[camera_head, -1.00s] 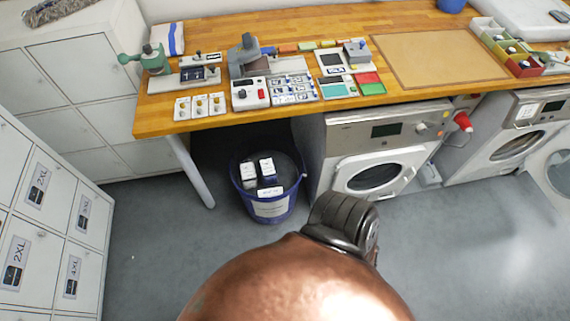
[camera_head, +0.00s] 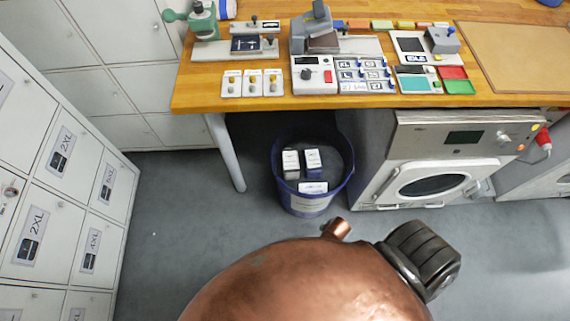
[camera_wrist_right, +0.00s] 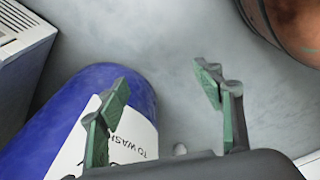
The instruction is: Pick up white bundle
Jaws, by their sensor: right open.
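Several small white bundles are in the blue bin (camera_head: 342,178) under the table. A white bundle (camera_head: 291,163) stands at the left, and a white one with a dark blue side (camera_head: 312,161) is beside it. Another white-topped one (camera_head: 312,187) sits at the front rim. Which one is meant, I cannot tell. My right gripper (camera_wrist_right: 162,85) is open and empty, with green finger pads. In the right wrist view it is over the floor, near the blue bin (camera_wrist_right: 50,125) and its white label (camera_wrist_right: 130,135). My left gripper is not in view.
A wooden table (camera_head: 205,95) carries label cards, a press and trays. A washing machine (camera_head: 430,165) stands right of the bin. Lockers (camera_head: 60,190) line the left side. A white table leg (camera_head: 226,155) stands left of the bin. Grey floor (camera_head: 190,240) is open in front.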

